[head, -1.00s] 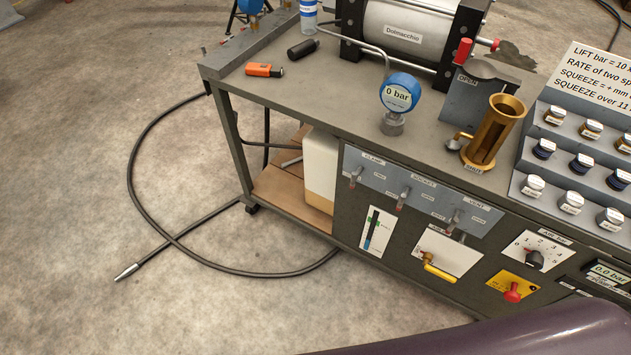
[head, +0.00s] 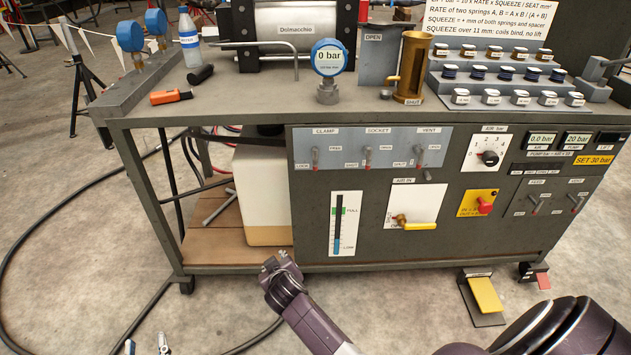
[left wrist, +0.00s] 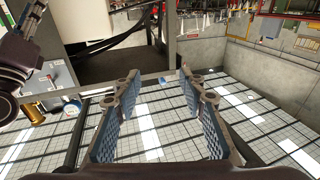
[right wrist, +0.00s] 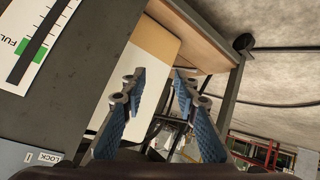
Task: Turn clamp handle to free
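In the right wrist view the LOCK label (right wrist: 48,157) shows at the lower left; the handle is out of frame. My right gripper (head: 274,262) is below and left of the handle, apart from it. Its fingers (right wrist: 157,85) are open and empty. My left gripper (head: 147,345) shows only its fingertips at the bottom edge; its fingers (left wrist: 155,85) are open wide and empty.
The SOCKET (head: 367,157) and VENT (head: 419,156) levers sit right of the clamp. A white tank (head: 262,195) stands on the wooden shelf (head: 205,232). A level gauge (head: 345,222) is below the panel. A yellow pedal (head: 485,295) and hose (head: 40,210) lie on the floor.

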